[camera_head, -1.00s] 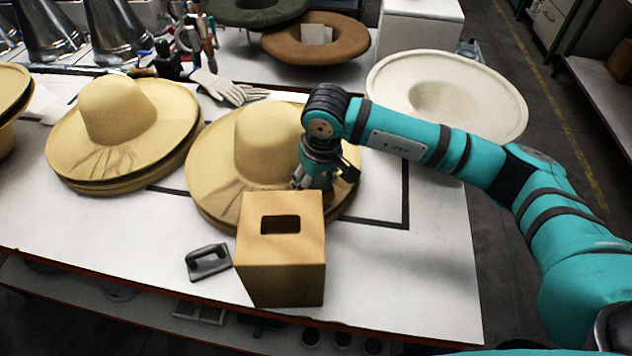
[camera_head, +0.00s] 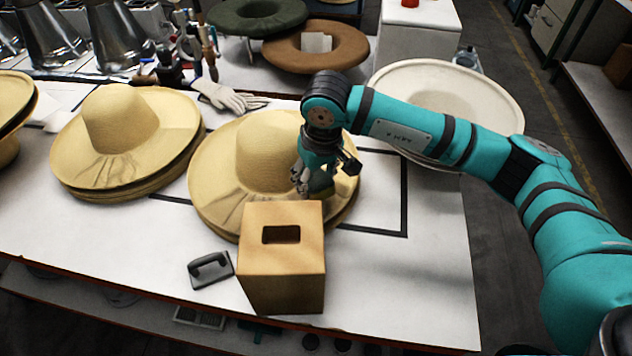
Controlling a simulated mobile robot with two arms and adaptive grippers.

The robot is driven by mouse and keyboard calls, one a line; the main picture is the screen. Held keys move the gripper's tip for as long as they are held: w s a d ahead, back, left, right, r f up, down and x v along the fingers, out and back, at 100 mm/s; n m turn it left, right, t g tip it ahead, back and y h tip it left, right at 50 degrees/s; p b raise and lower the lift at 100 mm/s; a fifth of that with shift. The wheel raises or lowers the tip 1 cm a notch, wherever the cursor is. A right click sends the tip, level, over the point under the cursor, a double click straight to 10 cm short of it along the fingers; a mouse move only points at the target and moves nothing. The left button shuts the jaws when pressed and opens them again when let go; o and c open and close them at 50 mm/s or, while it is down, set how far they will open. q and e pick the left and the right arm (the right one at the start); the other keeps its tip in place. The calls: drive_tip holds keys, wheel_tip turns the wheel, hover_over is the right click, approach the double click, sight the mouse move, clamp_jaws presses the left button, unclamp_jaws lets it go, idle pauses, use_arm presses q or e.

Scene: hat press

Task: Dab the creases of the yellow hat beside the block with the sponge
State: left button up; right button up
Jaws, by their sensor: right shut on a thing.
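The yellow hat (camera_head: 218,183) with creases on its front brim lies on a stack of like hats, just behind the tan block (camera_head: 282,273), which has a dark slot in its top. My right gripper (camera_head: 314,190) is over the right side of this hat's brim, behind the block's right rear corner. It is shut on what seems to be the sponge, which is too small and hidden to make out. I cannot tell whether it touches the brim. My left gripper is not in view.
Another creased yellow hat stack (camera_head: 125,135) stands to the left. A grey handled tool (camera_head: 211,269) lies left of the block. White gloves (camera_head: 228,95) lie behind. A large white hat (camera_head: 480,95) sits behind my right arm. The table's right front (camera_head: 410,290) is clear.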

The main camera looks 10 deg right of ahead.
drive_tip(key=shift+r+p, duration=1.5)
drive_tip(key=shift+r, duration=3.2)
